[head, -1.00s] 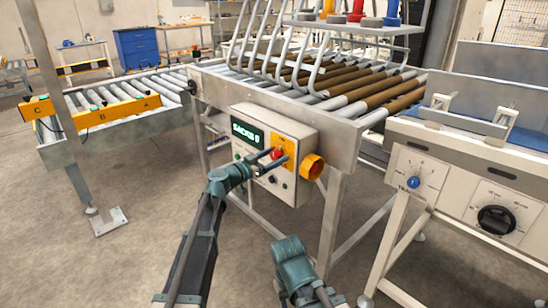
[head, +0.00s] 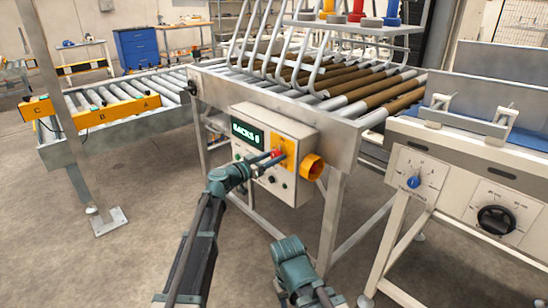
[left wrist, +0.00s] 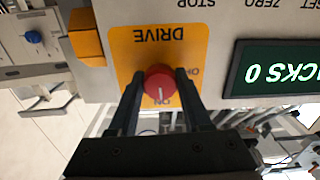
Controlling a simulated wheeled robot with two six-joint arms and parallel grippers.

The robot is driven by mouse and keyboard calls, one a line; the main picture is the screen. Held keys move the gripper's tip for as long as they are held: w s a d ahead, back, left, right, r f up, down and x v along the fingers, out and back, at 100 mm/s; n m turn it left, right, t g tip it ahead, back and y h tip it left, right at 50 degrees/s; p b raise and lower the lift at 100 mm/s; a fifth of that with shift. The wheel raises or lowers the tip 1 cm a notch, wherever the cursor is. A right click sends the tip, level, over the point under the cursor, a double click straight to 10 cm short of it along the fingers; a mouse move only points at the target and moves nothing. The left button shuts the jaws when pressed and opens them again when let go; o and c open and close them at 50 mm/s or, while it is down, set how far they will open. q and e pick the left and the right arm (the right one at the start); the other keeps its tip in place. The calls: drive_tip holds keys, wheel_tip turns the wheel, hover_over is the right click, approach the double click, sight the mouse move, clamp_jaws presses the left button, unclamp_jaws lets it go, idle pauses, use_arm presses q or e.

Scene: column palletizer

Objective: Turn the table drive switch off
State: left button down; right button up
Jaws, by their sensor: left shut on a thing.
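The drive switch is a red round knob (left wrist: 160,83) on a yellow plate (left wrist: 183,45) marked DRIVE, with ON and OFF marks. The left wrist view sees it upside down, and the knob's pale line points to ON. In the head view, the knob (head: 277,153) is on the front of the control box (head: 295,133). My left gripper (head: 274,160) is shut on the knob; its two dark fingers (left wrist: 160,88) sit on either side of it. My right arm shows low in the head view, but its fingers are not clear.
A green-lit display (head: 247,133) sits left of the switch. A yellow-orange housing (head: 312,167) sticks out at the box's right side. The roller table (head: 340,85) is above the box. A cream panel with a blue knob (head: 413,182) stands to the right.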

use_arm(q)
drive_tip(key=n, duration=0.4)
drive_tip(key=shift+n, duration=0.4)
drive_tip(key=n, duration=0.4)
drive_tip(key=shift+n, duration=0.3)
drive_tip(key=n, duration=0.4)
drive_tip(key=shift+n, duration=2)
drive_tip(key=shift+c, duration=1.7)
unclamp_jaws()
drive_tip(key=shift+a, duration=0.1)
